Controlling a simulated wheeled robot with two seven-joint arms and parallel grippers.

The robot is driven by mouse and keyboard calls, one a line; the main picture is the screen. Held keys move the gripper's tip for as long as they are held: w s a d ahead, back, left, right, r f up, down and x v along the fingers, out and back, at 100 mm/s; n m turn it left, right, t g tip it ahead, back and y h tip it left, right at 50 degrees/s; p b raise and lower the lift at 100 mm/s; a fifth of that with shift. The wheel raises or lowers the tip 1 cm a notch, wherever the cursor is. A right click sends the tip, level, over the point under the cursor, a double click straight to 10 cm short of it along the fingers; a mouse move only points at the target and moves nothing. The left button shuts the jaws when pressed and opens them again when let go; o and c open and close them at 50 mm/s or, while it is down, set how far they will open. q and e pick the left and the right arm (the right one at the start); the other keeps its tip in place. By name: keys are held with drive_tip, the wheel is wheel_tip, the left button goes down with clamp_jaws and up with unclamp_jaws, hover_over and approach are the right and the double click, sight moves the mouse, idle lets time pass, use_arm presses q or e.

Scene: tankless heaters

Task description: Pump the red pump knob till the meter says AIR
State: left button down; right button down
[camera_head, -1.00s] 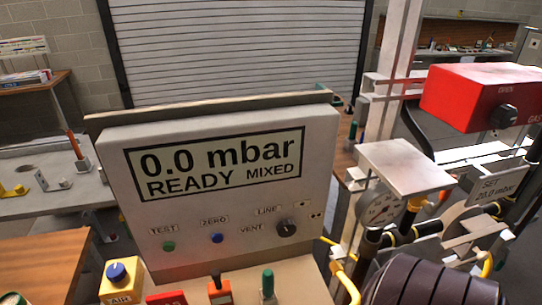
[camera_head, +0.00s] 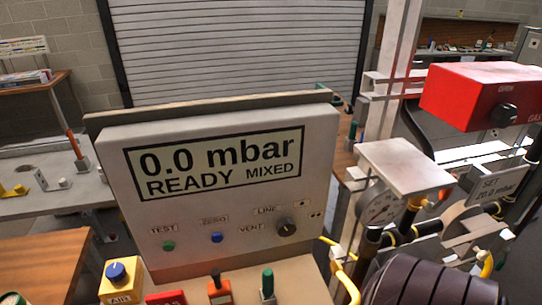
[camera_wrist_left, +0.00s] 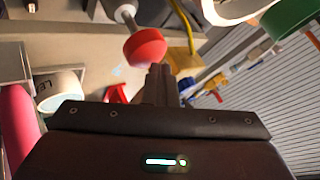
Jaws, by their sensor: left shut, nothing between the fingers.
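The meter box (camera_head: 225,235) stands in the middle of the head view. Its screen (camera_head: 218,163) reads "0.0 mbar READY MIXED", not AIR. A round red knob (camera_wrist_left: 145,47) on a pale metal rod shows at the top of the left wrist view. My left gripper (camera_wrist_left: 160,75) is shut and empty. Its fingertips are close beside the red knob, just right of and below it in that picture; I cannot tell whether they touch it. I cannot pick out the red pump knob in the head view. My right gripper is not in view.
The meter has a green TEST button (camera_head: 168,246), a blue ZERO button (camera_head: 217,238) and a LINE/VENT dial (camera_head: 286,227). A yellow block with a blue knob (camera_head: 117,272) is at lower left. A dial gauge (camera_head: 381,209), pipes and a red gas box (camera_head: 480,95) crowd the right.

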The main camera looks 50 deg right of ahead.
use_arm(q)
drive_tip(key=shift+f, duration=0.45)
drive_tip(key=shift+s+f, duration=0.1)
drive_tip(key=shift+f, duration=0.1)
drive_tip(key=shift+r, duration=0.1)
drive_tip(key=shift+r+p, duration=0.3)
drive_tip(key=shift+r, duration=0.25)
wheel_tip(320, 180, up, 6)
drive_tip(key=p, duration=0.5)
drive_tip(key=shift+r, duration=0.15)
idle(0.4)
idle(0.6)
